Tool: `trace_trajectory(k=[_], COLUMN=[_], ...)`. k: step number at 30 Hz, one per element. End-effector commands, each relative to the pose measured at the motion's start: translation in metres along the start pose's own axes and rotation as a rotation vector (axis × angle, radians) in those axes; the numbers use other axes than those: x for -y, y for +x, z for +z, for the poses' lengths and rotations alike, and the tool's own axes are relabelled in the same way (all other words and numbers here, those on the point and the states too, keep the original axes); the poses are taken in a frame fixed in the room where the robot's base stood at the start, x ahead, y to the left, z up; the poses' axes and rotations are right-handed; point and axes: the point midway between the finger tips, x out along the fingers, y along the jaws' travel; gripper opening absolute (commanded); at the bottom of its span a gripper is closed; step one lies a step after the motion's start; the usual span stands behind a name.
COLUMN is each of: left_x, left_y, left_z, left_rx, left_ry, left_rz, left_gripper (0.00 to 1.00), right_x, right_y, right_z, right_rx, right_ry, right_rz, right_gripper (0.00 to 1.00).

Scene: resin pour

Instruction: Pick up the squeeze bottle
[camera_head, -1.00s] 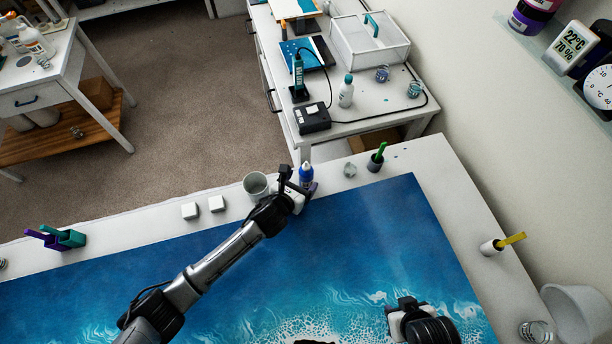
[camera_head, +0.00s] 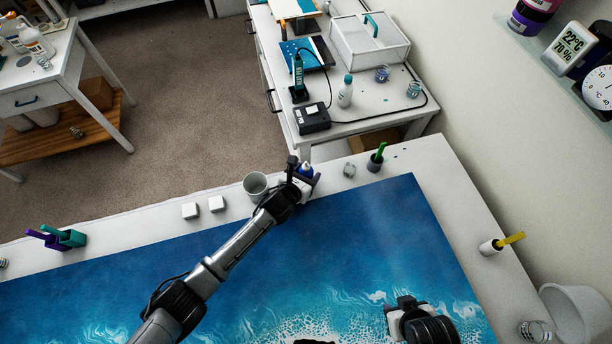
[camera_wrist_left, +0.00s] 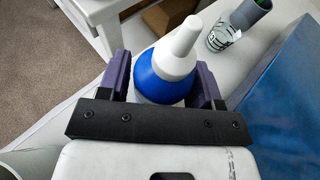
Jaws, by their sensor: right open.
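The squeeze bottle (camera_head: 307,169) is blue with a pale tip and stands near the far edge of the white table. In the left wrist view the bottle (camera_wrist_left: 168,72) is between the two purple fingers of my left gripper (camera_wrist_left: 163,82). The fingers lie close along both its sides; I cannot tell whether they press on it. In the head view my left gripper (camera_head: 304,183) largely covers the bottle. My right gripper (camera_head: 405,304) is open and empty, low over the blue resin panel at the lower right.
A small glass jar (camera_head: 349,170) and a dark cup with a green stick (camera_head: 376,161) stand to the right. The blue resin panel (camera_head: 380,220) fills the table's middle.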

Motion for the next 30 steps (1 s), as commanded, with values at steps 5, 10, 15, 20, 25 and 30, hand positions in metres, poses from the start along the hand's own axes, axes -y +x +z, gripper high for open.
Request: trace_trajectory(k=[5, 10, 15, 20, 25, 30], left_x=[0.000, 0.000, 0.000, 0.000, 0.000, -0.001], left_y=[0.000, 0.000, 0.000, -0.001, -0.005, -0.017], left_z=[0.000, 0.000, 0.000, 0.002, 0.014, 0.041], left_rx=[0.000, 0.000, 0.000, 0.001, 0.003, 0.005], left_ry=[0.000, 0.000, 0.000, 0.001, 0.003, 0.007], left_rz=[0.000, 0.000, 0.000, 0.000, -0.001, 0.000], left_gripper=[0.42, 0.25, 0.22, 0.22, 0.22, 0.22], right_x=[-0.001, -0.002, -0.002, -0.002, -0.001, 0.000], right_y=[0.000, 0.000, 0.000, 0.000, 0.000, 0.002], right_z=[0.000, 0.000, 0.000, 0.000, 0.000, 0.001], right_rx=[0.001, 0.001, 0.001, 0.001, 0.000, 0.000], right_ry=[-0.005, -0.007, -0.007, -0.006, -0.003, 0.000], right_rz=[0.004, 0.006, 0.006, 0.005, 0.003, 0.000], right_gripper=[0.43, 0.43, 0.43, 0.43, 0.43, 0.43])
